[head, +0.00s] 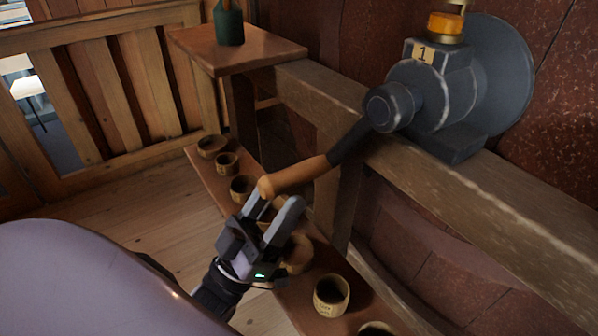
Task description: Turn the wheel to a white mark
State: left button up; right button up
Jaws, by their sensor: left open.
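The wheel (508,75) is a large grey disc at the upper right, behind a grey housing with a "1" plate (423,53). A dark arm with an orange-brown wooden handle (302,174) slopes down and left from the hub (390,106). I cannot make out a white mark. My left gripper (276,204) is open, just below the handle's rounded free end. One finger overlaps that end in the picture; I cannot tell whether they touch. My right gripper is not in view.
Several wooden cups (331,294) stand on a low shelf (208,179) below the handle, some behind my gripper. A heavy beam (470,205) carries the housing. An amber lamp (445,24) tops it. A small table (270,45) holds a green object (229,27).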

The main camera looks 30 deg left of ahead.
aim_at(297, 186)
pick_arm(q)
jog(key=shift+p+x, duration=0.3)
jog(key=shift+x, duration=1.95)
grip_shut()
jog(key=shift+s+d+f+n+y+p, duration=0.25)
jog(key=shift+d+f+n+y, duration=0.2)
jog(key=shift+n+y, duration=0.3)
grip_release()
jog(key=shift+r, duration=0.15)
jog(key=b+v, duration=0.1)
jog(key=v, duration=0.6)
